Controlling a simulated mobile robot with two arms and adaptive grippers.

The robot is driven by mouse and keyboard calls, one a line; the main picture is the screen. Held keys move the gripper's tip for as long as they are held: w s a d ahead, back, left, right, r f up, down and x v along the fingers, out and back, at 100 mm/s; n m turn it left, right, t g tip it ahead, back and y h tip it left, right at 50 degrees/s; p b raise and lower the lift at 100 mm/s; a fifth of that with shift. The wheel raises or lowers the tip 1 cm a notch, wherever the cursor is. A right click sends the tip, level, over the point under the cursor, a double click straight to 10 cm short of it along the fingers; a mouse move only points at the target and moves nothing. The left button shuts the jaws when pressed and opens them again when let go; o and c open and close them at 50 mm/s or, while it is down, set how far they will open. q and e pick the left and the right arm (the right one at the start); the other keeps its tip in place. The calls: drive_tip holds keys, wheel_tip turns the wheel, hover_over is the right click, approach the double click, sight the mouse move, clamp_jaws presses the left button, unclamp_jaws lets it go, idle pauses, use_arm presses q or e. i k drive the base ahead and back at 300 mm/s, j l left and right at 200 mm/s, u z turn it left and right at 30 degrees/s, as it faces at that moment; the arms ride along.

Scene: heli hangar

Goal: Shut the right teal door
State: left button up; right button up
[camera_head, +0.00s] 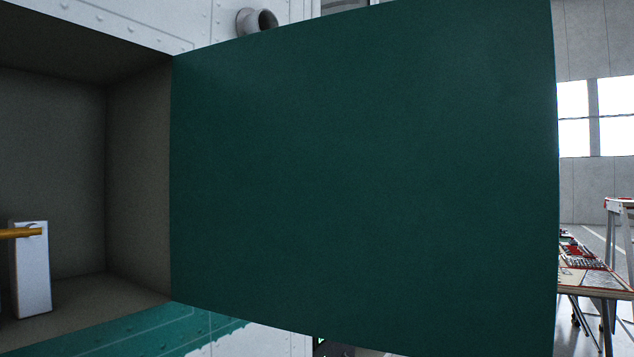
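The teal door (365,180) stands open and fills the middle and right of the head view. Its left edge meets the right side of an open compartment (138,180), and its free edge is at the right, close to me. The compartment's grey inside shows at the left. Neither of my grippers can be made out in this view. The door hides much of what lies behind it.
A white box-like object (31,285) with a yellow bar (20,232) across it stands inside the compartment. A grey pipe (257,22) sticks out of the white riveted wall above the door. A table with red items (588,278) stands beyond the door's right edge.

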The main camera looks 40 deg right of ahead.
sight(384, 177)
drive_tip(key=l+u, duration=0.2)
drive_tip(key=l, duration=0.25)
drive_tip(key=l+u, duration=0.25)
drive_tip(key=l, duration=0.2)
drive_tip(key=k+l+u, duration=0.2)
drive_tip(key=l, duration=0.2)
drive_tip(key=l+u, duration=0.2)
drive_tip(key=l, duration=0.25)
drive_tip(key=k+l+u, duration=0.25)
drive_tip(key=l, duration=0.15)
drive_tip(key=i, duration=0.05)
